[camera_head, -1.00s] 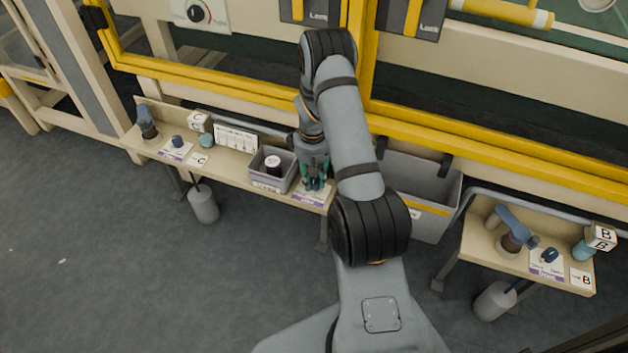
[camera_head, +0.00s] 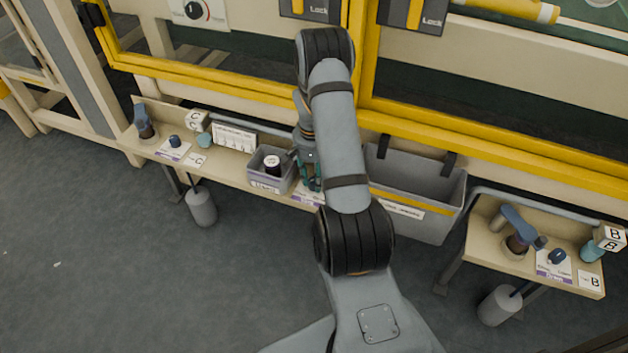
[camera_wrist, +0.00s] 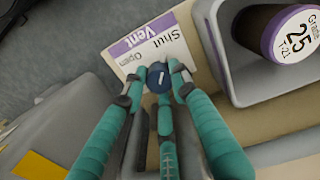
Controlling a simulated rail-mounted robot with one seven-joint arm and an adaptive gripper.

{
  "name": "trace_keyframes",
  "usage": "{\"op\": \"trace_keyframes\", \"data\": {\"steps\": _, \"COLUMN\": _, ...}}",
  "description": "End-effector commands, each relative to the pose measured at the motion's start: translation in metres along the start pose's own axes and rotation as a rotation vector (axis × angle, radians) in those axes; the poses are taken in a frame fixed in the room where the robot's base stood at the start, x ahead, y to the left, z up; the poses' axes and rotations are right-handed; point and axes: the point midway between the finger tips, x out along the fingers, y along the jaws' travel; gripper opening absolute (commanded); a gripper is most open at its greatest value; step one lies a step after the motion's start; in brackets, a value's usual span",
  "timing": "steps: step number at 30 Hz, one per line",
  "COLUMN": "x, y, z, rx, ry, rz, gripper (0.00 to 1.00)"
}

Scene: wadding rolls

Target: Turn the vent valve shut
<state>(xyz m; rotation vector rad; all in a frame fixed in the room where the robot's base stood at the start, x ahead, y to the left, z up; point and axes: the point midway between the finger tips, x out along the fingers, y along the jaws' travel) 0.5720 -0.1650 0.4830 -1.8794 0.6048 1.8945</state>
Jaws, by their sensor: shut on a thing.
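The vent valve is a small round dark-blue knob (camera_wrist: 158,77) with a white line mark, seen in the wrist view. It sits at the edge of a white label (camera_wrist: 150,50) with a purple band reading "Vent" and the words "Shut" and "Open". My gripper (camera_wrist: 156,74) has its teal fingers closed around the knob, touching its sides. The mark slants, and I cannot tell exactly which word it points to. In the head view my gripper (camera_head: 310,183) is low at the shelf's right end, and the knob is hidden behind it.
A grey bin (camera_head: 265,184) holding a dark roll with a white top (camera_head: 272,160) stands close beside my gripper. A larger grey bin (camera_head: 440,222) hangs to the right. Further right is shelf B (camera_head: 487,255) with another valve and knob.

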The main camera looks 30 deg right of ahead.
Motion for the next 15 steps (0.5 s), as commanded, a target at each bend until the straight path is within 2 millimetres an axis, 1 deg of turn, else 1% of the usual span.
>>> {"op": "trace_keyframes", "data": {"steps": 6, "x": -0.0003, "y": -0.0013, "z": -0.0019, "rx": 0.079, "ry": 0.004, "rz": -0.002, "gripper": 0.01}}
{"op": "trace_keyframes", "data": {"steps": 15, "x": -0.001, "y": -0.0011, "z": -0.0022, "rx": 0.114, "ry": 0.003, "rz": -0.002, "gripper": 0.01}}
